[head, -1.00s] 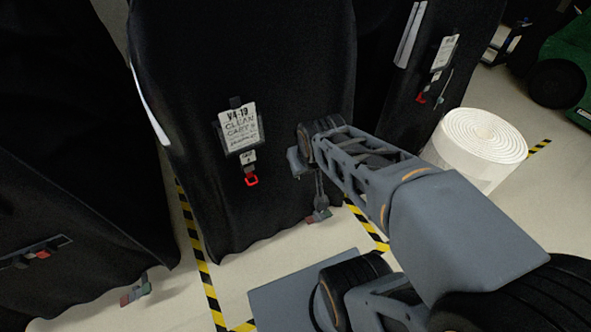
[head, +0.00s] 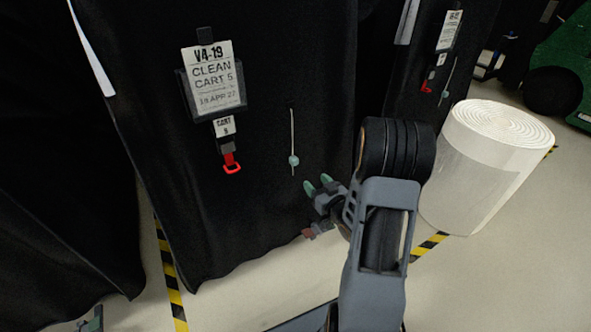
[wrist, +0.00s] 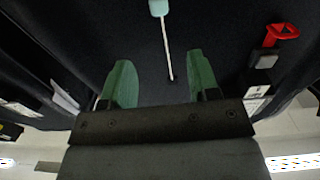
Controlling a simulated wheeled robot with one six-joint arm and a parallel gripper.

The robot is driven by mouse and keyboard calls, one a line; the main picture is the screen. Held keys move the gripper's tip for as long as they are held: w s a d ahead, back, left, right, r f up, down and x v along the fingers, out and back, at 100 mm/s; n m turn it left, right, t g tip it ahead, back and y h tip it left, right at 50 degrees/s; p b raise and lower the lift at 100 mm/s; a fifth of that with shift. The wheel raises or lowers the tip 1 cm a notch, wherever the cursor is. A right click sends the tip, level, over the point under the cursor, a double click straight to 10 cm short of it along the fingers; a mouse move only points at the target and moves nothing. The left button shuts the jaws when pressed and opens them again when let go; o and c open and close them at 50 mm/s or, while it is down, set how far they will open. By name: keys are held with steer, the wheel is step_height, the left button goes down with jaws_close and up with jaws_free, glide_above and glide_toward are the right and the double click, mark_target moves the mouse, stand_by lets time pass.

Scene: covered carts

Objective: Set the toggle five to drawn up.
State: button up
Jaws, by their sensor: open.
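The toggle five is a small pale green bead (head: 294,160) on a thin light cord (head: 292,130) that hangs down the black cover of cart 5. It sits low on the cord, with a short end below it. In the wrist view the toggle (wrist: 158,8) is at the top edge and the cord (wrist: 166,48) runs down to a dark spot on the cover. My gripper (head: 318,183) is open and empty, with green fingertips, just right of and slightly below the toggle in the head view. In the wrist view my gripper (wrist: 158,72) has the cord end between its fingers; contact is not visible.
A sign (head: 213,80) and a red pull ring (head: 231,167) are left of the cord. A second covered cart with its own cord (head: 447,82) stands at right. A white roll (head: 490,160) stands right of my arm. Striped tape (head: 168,265) marks the floor.

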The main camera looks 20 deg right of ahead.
mark_target(296, 161)
steer(key=w+b, duration=0.1)
steer(key=w, duration=0.3)
steer(key=w+a, duration=0.1)
steer(key=w, duration=0.4)
steer(key=w+b, duration=0.1)
steer(key=w, duration=0.3)
steer(key=shift+w+a+f+b, duration=0.1)
steer(key=shift+w+a+b, duration=0.1)
steer(key=shift+a+b, duration=0.1)
steer(key=shift+c, duration=0.2)
jaws_close()
